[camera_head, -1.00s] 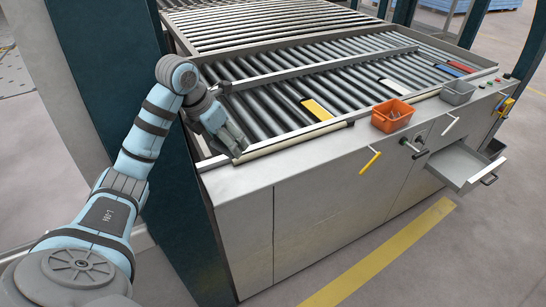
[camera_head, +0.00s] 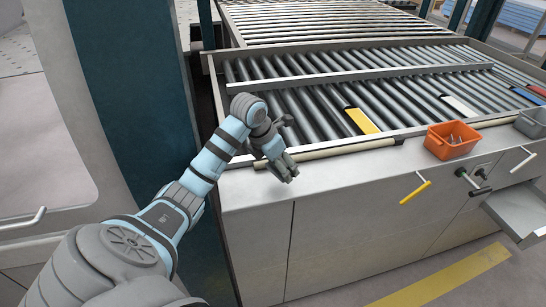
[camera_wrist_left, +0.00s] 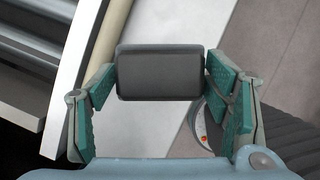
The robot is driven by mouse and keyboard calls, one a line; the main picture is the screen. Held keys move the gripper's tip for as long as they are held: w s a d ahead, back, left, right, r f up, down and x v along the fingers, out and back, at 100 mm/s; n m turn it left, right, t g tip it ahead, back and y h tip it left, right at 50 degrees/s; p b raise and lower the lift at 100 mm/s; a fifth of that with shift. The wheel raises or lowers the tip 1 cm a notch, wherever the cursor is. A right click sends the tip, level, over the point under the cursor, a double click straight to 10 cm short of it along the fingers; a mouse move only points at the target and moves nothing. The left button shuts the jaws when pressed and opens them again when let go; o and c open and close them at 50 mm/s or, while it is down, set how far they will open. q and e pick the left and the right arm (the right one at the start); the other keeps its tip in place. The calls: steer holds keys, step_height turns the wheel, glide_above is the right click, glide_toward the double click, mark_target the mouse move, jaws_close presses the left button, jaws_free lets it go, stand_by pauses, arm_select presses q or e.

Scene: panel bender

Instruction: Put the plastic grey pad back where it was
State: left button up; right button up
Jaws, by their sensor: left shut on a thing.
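A dark grey pad (camera_wrist_left: 160,72) sits between the fingertips of my left gripper (camera_wrist_left: 162,78) in the left wrist view. The gripper is shut on the pad by its two sides. In the head view my left gripper (camera_head: 283,170) is over the cabinet's front ledge, near the left end of the beige bar. The pad cannot be made out clearly there. My right gripper is not in view.
On the roller bed (camera_head: 310,105) lie a yellow pad (camera_head: 363,121), a white pad (camera_head: 459,106) and a blue pad (camera_head: 526,96). An orange bin (camera_head: 451,140) stands on the ledge (camera_head: 330,178). An open drawer (camera_head: 520,212) juts out at the right. A dark post (camera_head: 130,80) stands left.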

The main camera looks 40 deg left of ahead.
mark_target(280, 183)
arm_select(q)
steer(key=b+x, duration=0.1)
steer(key=x, duration=0.1)
steer(key=b+x, duration=0.2)
steer(key=x, duration=0.1)
steer(key=shift+s+f, duration=0.15)
steer(key=shift+f, duration=0.3)
steer(key=shift+s+a+r, duration=0.1)
steer(key=shift+s, duration=0.1)
steer(key=shift+c, duration=0.5)
steer(key=shift+s+r, duration=0.2)
steer(key=shift+r, duration=0.05)
steer(key=shift+s+r, duration=0.1)
steer(key=shift+s, duration=0.05)
steer(key=shift+f, duration=0.3)
steer(key=o, duration=1.2)
steer(key=shift+w, duration=0.25)
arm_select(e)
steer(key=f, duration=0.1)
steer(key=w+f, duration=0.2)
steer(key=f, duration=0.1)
arm_select(q)
steer(key=shift+s+r, duration=0.1)
